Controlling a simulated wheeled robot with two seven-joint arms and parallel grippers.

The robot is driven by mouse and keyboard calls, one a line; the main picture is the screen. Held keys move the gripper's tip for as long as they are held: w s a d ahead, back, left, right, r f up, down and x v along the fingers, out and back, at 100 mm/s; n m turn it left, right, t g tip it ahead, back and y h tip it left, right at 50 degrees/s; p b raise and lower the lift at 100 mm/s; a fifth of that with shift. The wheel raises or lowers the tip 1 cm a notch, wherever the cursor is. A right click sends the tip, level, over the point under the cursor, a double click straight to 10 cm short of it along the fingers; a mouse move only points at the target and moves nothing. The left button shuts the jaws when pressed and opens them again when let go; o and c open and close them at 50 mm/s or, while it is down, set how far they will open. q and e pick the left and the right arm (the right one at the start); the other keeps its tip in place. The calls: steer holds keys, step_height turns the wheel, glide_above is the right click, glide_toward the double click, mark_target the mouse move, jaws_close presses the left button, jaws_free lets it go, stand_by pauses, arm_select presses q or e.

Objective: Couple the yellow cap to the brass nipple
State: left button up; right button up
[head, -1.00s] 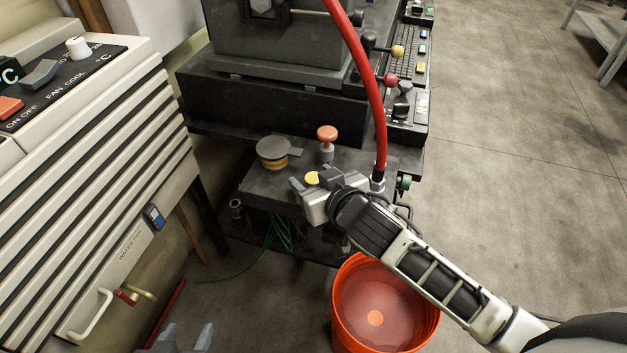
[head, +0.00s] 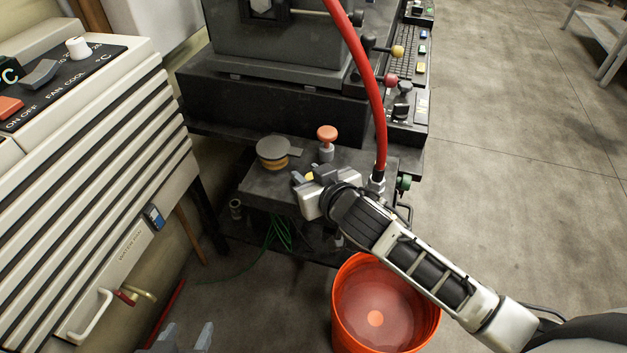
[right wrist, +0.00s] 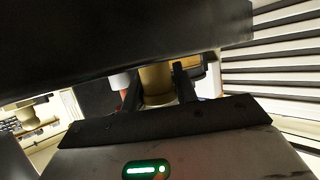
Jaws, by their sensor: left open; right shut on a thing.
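The yellow cap (head: 309,176) is between the fingers of my right gripper (head: 308,177), just above the small dark bench. Only a small part of the cap shows in the head view. In the right wrist view a tan-yellow cylinder (right wrist: 157,85), which looks like the cap, sits between the two dark fingers. The right gripper is shut on it. The brass nipple (head: 147,295) appears to be the small brass fitting low on the cabinet at the left, beside a red part. My left gripper (head: 187,337) is open and empty at the bottom edge.
A round grey-topped stack (head: 272,152) and a red knob (head: 327,136) stand on the bench (head: 262,184) close to the right gripper. A red hose (head: 376,100) comes down to its right. An orange bucket (head: 342,325) stands below. The cabinet has a white handle (head: 90,318).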

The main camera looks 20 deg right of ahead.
step_height(320, 180, up, 5)
steer(key=p, duration=0.5)
stand_by(0.4)
